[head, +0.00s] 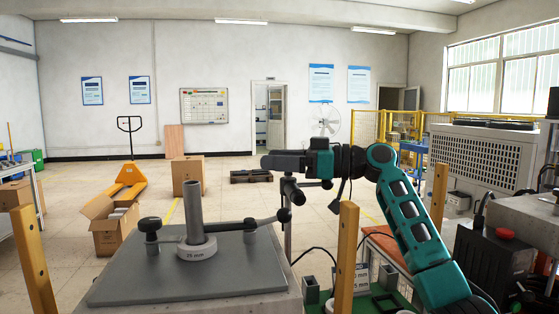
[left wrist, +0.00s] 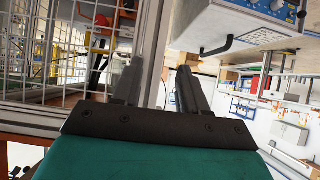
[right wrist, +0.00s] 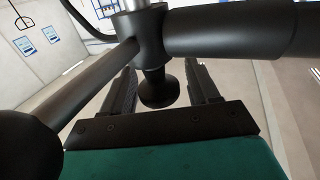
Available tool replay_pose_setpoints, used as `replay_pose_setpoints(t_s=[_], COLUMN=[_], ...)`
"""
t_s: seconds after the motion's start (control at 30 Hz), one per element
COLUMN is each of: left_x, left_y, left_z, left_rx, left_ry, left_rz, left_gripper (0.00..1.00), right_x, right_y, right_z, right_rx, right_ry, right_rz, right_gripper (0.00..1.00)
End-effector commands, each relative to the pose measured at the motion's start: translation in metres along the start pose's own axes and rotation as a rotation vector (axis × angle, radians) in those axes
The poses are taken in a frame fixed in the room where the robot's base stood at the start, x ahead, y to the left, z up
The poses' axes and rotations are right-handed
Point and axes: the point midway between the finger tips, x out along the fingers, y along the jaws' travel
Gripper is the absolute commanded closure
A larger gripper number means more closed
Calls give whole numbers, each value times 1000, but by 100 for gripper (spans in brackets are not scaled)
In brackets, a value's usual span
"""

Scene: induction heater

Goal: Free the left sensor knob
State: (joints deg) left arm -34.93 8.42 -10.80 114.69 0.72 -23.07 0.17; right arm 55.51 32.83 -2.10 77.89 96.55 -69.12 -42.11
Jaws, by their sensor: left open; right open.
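A black knob (head: 150,224) stands on a short post at the left of the grey plate (head: 130,284). A grey ring with an upright tube (head: 195,203) and the mark "25 mm" is beside it. A black sensor arm with a rounded knob (head: 284,215) reaches over the plate's right side. My right gripper (head: 275,170) is open above that arm. In the right wrist view a black knob (right wrist: 158,92) under a clamp lies between its open fingers (right wrist: 160,72); contact cannot be told. My left gripper (left wrist: 155,75) is open and empty, outside the head view.
Wooden posts (head: 346,260) stand around the bench. An open cardboard box (head: 113,225) and a yellow pallet jack (head: 128,178) are on the floor beyond. In the left wrist view a wire mesh panel (left wrist: 60,45) and a white unit with a black handle (left wrist: 225,25) are close by.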

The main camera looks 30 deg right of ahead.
Motion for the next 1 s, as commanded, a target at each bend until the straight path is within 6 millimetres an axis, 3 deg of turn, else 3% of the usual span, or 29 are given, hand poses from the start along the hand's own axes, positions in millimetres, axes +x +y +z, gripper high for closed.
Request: replay_pose_setpoints(t_s=[0.17,0.27,0.7,1.0], left_x=[1,2,7,6], left_y=[0,0,4,7], left_z=[1,3,4,0], left_rx=[0,0,-5,-4], left_ry=[-1,-3,0,6], left_rz=[0,0,12,18], left_gripper=[57,57,57,57], right_x=[-6,-19,-110,-130], right_y=[0,1,0,0], right_z=[1,2,2,0], right_rx=[1,-1,1,0], right_ry=[-2,-3,-2,0], right_rz=[1,3,2,0], right_gripper=[40,40,40,40])
